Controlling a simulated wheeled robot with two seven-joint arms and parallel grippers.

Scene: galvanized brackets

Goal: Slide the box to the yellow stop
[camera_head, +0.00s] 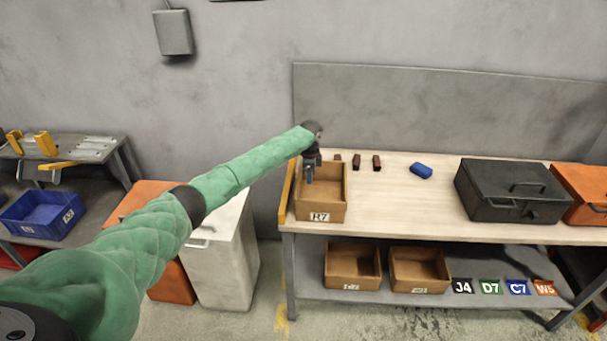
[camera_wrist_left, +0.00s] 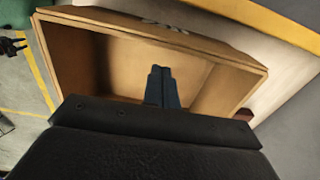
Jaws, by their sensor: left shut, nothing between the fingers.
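The open brown box (camera_head: 336,207), labelled R7, stands upright on the left end of the bench top. The yellow stop (camera_head: 286,193) is a bar along the bench's left edge, just left of the box. In the left wrist view a pale strip shows between the box (camera_wrist_left: 85,60) and the yellow stop (camera_wrist_left: 265,18). My left gripper (camera_head: 309,176) points down into the box near its left side. In the wrist view its fingers (camera_wrist_left: 162,84) are together and empty, over the box's inside; contact with a wall cannot be told. My right gripper is out of view.
Small dark red blocks (camera_head: 357,159) and a blue item (camera_head: 421,170) lie behind and right of the box on the bench (camera_head: 420,210). A black case (camera_head: 510,192) stands farther right. Two brown boxes sit on the lower shelf. A grey cabinet (camera_head: 225,258) stands left.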

